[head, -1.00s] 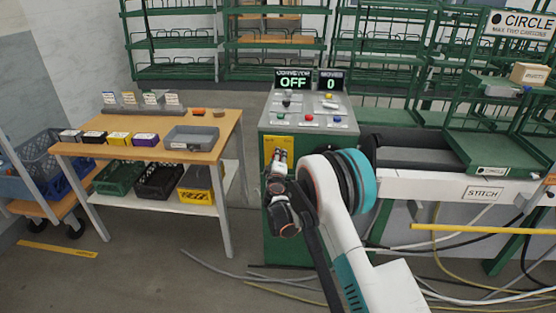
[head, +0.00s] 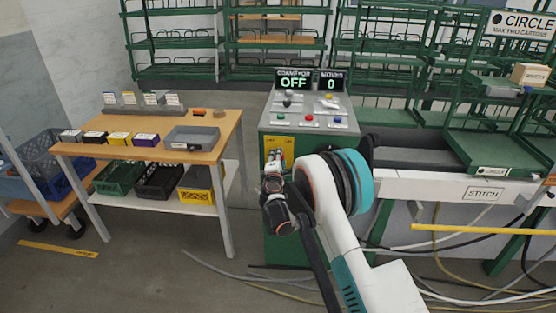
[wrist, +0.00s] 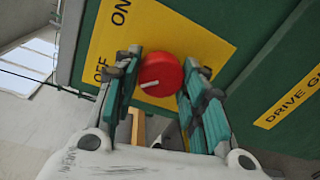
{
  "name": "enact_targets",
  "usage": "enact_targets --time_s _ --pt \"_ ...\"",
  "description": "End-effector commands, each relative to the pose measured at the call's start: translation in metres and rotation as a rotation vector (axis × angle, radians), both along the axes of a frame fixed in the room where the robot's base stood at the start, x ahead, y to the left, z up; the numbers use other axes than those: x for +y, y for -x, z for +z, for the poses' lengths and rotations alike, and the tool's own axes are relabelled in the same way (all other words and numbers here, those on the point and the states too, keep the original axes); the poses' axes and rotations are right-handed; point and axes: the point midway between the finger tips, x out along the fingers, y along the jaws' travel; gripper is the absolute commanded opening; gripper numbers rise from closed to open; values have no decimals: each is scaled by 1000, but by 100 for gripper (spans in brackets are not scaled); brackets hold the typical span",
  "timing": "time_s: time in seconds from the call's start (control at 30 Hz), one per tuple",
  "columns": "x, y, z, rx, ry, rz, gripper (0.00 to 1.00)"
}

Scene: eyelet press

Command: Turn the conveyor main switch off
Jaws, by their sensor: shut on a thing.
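The conveyor main switch is a round red knob (wrist: 160,72) on a yellow plate (wrist: 205,38) marked ON and OFF. In the wrist view, its white pointer line lies toward the left, on the OFF side. My gripper (wrist: 164,65) is shut on the knob, with one finger on each side. In the head view, my gripper (head: 274,160) is at the yellow plate (head: 288,146) on the front of the green control cabinet (head: 300,128) and hides the knob. The cabinet's left display (head: 293,81) reads OFF.
The right display (head: 330,81) reads 0. Several buttons sit on the sloped panel. A wooden table (head: 220,135) with a grey tray (head: 190,138) stands left. The conveyor (head: 425,183) is at right. Cables lie on the floor near the cabinet.

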Motion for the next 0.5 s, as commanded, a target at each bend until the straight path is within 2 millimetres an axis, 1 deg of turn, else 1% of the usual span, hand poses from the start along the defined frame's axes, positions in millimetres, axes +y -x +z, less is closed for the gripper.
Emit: enact_targets --time_s 0.4,0.43,0.5 --pt "1 1 -1 0 7 2 15" --pt "1 1 -1 0 7 2 45" --pt "1 1 -1 0 6 2 59"
